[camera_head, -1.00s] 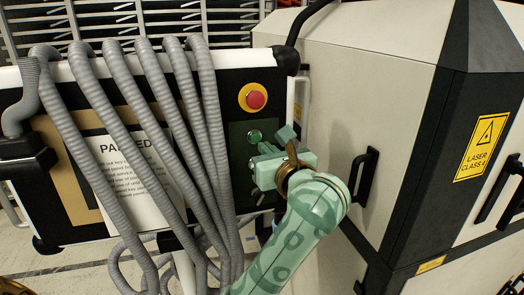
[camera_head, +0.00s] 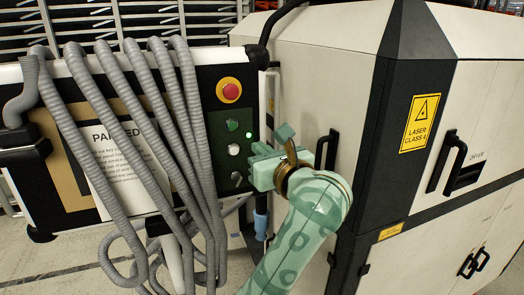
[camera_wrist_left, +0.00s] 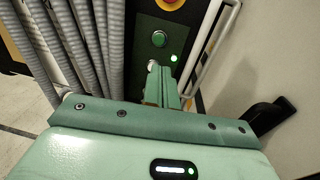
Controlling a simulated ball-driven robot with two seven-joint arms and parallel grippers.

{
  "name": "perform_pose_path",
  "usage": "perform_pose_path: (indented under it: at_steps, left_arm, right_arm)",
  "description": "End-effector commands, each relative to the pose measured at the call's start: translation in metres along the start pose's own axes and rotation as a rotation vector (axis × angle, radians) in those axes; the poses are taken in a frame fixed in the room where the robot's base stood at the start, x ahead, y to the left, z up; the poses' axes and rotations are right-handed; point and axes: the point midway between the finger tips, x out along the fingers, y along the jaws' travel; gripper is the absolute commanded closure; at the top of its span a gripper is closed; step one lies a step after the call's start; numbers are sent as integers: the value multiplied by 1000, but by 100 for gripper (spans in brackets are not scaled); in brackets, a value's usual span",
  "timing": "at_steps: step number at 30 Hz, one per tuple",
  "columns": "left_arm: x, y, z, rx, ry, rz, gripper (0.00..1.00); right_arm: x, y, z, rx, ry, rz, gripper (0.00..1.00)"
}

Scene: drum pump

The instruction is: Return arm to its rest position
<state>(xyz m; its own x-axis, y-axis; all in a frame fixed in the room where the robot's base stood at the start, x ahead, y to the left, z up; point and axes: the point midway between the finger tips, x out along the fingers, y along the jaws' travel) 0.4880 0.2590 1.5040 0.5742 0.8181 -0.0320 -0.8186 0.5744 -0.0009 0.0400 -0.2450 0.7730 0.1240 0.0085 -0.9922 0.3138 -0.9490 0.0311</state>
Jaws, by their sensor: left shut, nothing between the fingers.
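My left gripper (camera_head: 254,166) is shut and empty, at the right edge of the control panel (camera_head: 217,155). In the head view its fingers point left, beside the white button (camera_head: 234,149) but not covering it. A green button (camera_head: 232,125) sits above the white one, and a small green lamp (camera_head: 249,134) is lit. I cannot tell the exact gap to the panel. My right gripper is out of view.
A red emergency button (camera_head: 231,91) is above the green button and a dark switch (camera_head: 236,178) below. Grey hoses (camera_head: 150,130) hang over the panel's left side, across a paper sign (camera_head: 112,165). A laser cabinet (camera_head: 345,80) with a protruding black handle (camera_head: 328,150) stands right.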

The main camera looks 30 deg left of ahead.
Motion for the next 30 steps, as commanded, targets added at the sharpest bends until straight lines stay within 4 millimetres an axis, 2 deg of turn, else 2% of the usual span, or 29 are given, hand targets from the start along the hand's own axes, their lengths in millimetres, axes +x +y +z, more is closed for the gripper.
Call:
perform_pose_path:
  at_steps: [12, 14, 16, 17, 20, 21, 23, 24, 25, 26, 27, 29, 30]
  left_arm:
    - [0, 0, -1, 5, -2, 2, 100]
    - [3, 0, -10, 45, -22, 17, 100]
    - [9, 0, -34, 180, -88, 59, 100]
    - [13, -2, -50, 274, -135, 83, 100]
    - [18, -19, -125, 713, -348, 134, 100]
    - [17, -30, -159, 895, -436, 130, 100]
    - [12, -46, -210, 1143, -558, 101, 100]
    - [8, -55, -244, 1287, -629, 71, 100]
    - [4, -60, -270, 1388, -679, 43, 100]
    - [0, -65, -296, 1484, -726, 12, 100]
    - [-6, -69, -332, 1603, -784, -34, 100]
    - [-15, -71, -386, 1768, -868, -111, 100]
    - [-22, -70, -421, 1869, -921, -168, 100]
  right_arm:
    - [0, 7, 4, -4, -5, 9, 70]
    - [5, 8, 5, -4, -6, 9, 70]
    - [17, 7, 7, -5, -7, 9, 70]
    - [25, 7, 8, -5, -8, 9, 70]
    - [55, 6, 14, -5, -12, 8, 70]
    - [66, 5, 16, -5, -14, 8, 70]
    - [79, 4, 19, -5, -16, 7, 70]
    - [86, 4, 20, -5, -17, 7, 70]
    - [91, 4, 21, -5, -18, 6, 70]
    - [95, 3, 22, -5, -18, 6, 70]
    - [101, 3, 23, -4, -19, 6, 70]
    - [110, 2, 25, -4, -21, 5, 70]
    - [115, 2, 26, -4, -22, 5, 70]
